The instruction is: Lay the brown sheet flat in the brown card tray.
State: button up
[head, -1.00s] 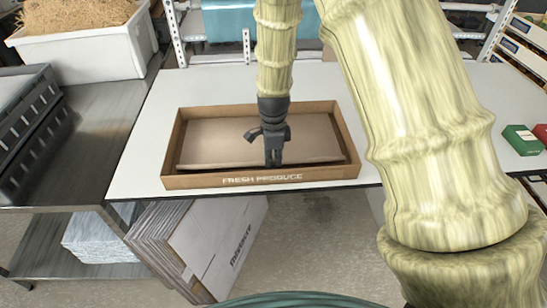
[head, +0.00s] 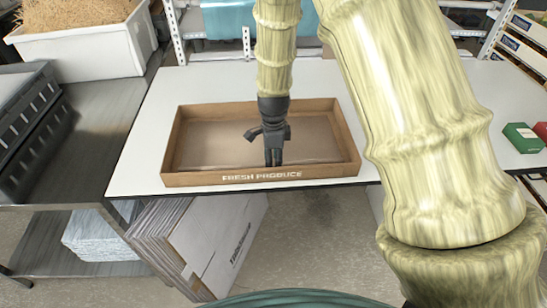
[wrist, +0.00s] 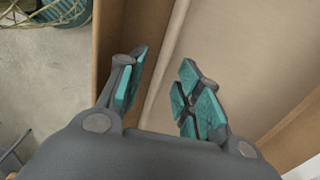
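The brown card tray (head: 205,180) stands on the white table, its front wall marked "FRESH PRODUCE". The brown sheet (head: 220,142) lies inside the tray walls, low and looking flat; part of it is hidden behind my gripper. In the wrist view the sheet (wrist: 245,50) runs alongside the tray wall (wrist: 115,30), with a narrow gap at its edge. My gripper (head: 273,163) points down inside the tray near the front wall. In the wrist view its teal-padded fingers (wrist: 163,95) are apart, near the sheet's edge. Whether a fingertip touches the sheet is unclear.
A green box (head: 521,138) sits on the table at the right. A white bin of shredded filling (head: 85,50) and a dark crate (head: 30,110) stand at the left. Flat cartons (head: 215,235) lean below the table. The table left of the tray is clear.

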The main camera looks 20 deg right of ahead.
jog(key=shift+r, duration=0.15)
notch_tip(320, 180, up, 12)
dwell(0.5)
